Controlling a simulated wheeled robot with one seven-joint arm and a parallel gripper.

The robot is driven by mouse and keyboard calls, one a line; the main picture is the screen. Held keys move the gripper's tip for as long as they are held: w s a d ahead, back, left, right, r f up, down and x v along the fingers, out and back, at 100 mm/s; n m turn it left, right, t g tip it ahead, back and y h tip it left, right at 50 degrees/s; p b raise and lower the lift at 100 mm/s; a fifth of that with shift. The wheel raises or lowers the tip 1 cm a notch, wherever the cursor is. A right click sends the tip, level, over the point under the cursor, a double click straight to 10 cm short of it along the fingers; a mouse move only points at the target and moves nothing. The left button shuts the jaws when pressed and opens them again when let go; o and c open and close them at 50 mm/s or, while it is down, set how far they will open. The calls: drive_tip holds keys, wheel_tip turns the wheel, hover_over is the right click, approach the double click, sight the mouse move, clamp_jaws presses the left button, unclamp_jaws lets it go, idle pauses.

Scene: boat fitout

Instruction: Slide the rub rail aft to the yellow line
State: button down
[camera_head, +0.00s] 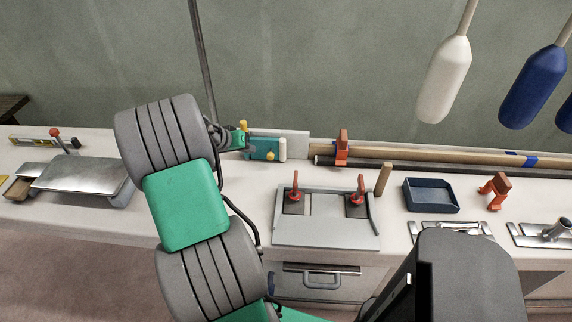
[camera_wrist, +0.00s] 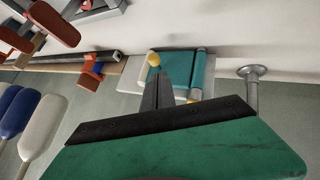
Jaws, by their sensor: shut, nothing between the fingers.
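A long dark rail (camera_head: 450,168), which may be the rub rail, lies along the back of the bench beside a tan wooden strip (camera_head: 430,155). I cannot tell which of the two is the rub rail. The dark rail's end also shows in the wrist view (camera_wrist: 104,56). An orange clamp (camera_head: 342,149) stands at their left part. My gripper (camera_head: 243,140) is shut and empty, left of the rail's end, by a teal block (camera_head: 264,149) with a yellow knob. Its fingers (camera_wrist: 158,82) overlap that block in the wrist view. I cannot make out a yellow line.
A grey tray (camera_head: 325,232) with red-handled clamps is in front of the rail. A blue tray (camera_head: 430,196) and a second orange clamp (camera_head: 494,190) are to the right. A metal plate (camera_head: 82,176) lies at the left. White (camera_head: 445,80) and blue (camera_head: 532,88) fenders hang above.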

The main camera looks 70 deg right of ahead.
sight(306, 166)
drive_tip(key=s+d+f+g, duration=0.1)
drive_tip(key=s+d+f, duration=0.1)
drive_tip(key=s, duration=0.1)
drive_tip(key=s+d+f+m+g, duration=0.1)
drive_tip(key=s+d+f, duration=0.1)
drive_tip(key=s, duration=0.2)
drive_tip(key=s+d+f+m+g+b, duration=0.1)
drive_tip(key=s+d, duration=0.1)
drive_tip(key=s, duration=0.2)
drive_tip(key=shift+d+f, duration=0.1)
drive_tip(key=shift+f, duration=0.3)
drive_tip(key=b+x, duration=0.5)
drive_tip(key=x, duration=0.3)
drive_tip(key=shift+s+f, duration=0.1)
drive_tip(key=shift+f, duration=0.1)
drive_tip(key=shift+s+d+f, duration=0.25)
drive_tip(key=shift+s+d, duration=0.05)
drive_tip(key=shift+d, duration=0.2)
drive_tip(key=shift+s, duration=0.1)
drive_tip(key=shift+s+d, duration=0.1)
drive_tip(key=shift+s, duration=0.2)
